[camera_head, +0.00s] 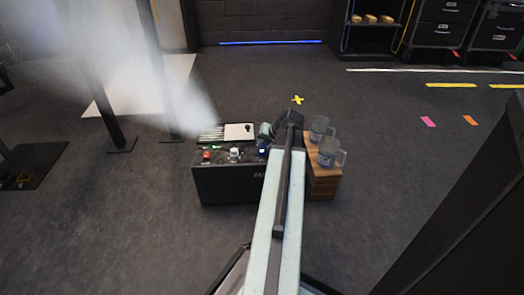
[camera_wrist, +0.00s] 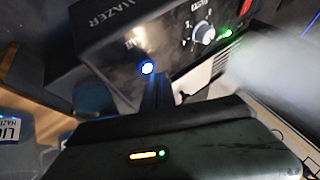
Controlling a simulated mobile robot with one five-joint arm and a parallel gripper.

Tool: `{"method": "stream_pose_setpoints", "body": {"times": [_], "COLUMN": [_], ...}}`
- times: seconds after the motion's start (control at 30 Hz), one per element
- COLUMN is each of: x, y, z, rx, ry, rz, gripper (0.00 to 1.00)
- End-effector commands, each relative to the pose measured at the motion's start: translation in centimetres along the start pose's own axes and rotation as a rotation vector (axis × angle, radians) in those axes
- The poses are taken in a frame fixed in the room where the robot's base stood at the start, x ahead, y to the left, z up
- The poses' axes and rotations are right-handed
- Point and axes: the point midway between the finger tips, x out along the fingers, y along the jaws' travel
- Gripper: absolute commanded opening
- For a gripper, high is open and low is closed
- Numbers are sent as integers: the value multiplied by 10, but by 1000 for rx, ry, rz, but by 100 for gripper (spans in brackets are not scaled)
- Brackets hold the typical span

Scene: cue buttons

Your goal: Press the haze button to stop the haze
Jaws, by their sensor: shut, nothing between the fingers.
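The black hazer (camera_head: 228,186) stands on the floor, and its control panel also shows in the wrist view (camera_wrist: 112,52). A blue-lit round button (camera_wrist: 147,67) is on the panel, with small print beside it too blurred to read; it also shows in the head view (camera_head: 262,151). A white haze plume (camera_head: 140,85) streams up and left from the hazer. My gripper (camera_wrist: 160,88) is shut and empty, its dark fingers close beside the blue button; I cannot tell whether they touch. In the head view my arm hides part of the hazer's right side.
A white dial (camera_wrist: 203,33) and a green light (camera_wrist: 227,33) sit along the same panel. A red button (camera_head: 206,155) is at its left end. Clear jugs (camera_head: 328,152) stand on a wooden box (camera_head: 322,187) right of the hazer. Dark posts (camera_head: 103,90) stand at left.

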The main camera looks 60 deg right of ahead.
Motion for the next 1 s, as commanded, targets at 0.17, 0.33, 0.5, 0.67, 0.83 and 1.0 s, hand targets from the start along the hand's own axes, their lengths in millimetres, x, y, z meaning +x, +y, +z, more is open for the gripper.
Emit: {"method": "stream_pose_setpoints", "body": {"times": [0.17, 0.33, 0.5, 0.67, 0.83, 1.0], "x": [-7, -22, -36, -42, -40, -40], "y": [-4, -12, -19, -22, -21, -21], "z": [-4, -12, -19, -22, -22, -21], "rx": [0, 0, 0, 0, 1, 1], "ry": [0, 0, 0, 0, 0, 0], "rz": [0, 0, 0, 0, 0, 0], "gripper": [0, 0, 0, 0, 0, 0]}}
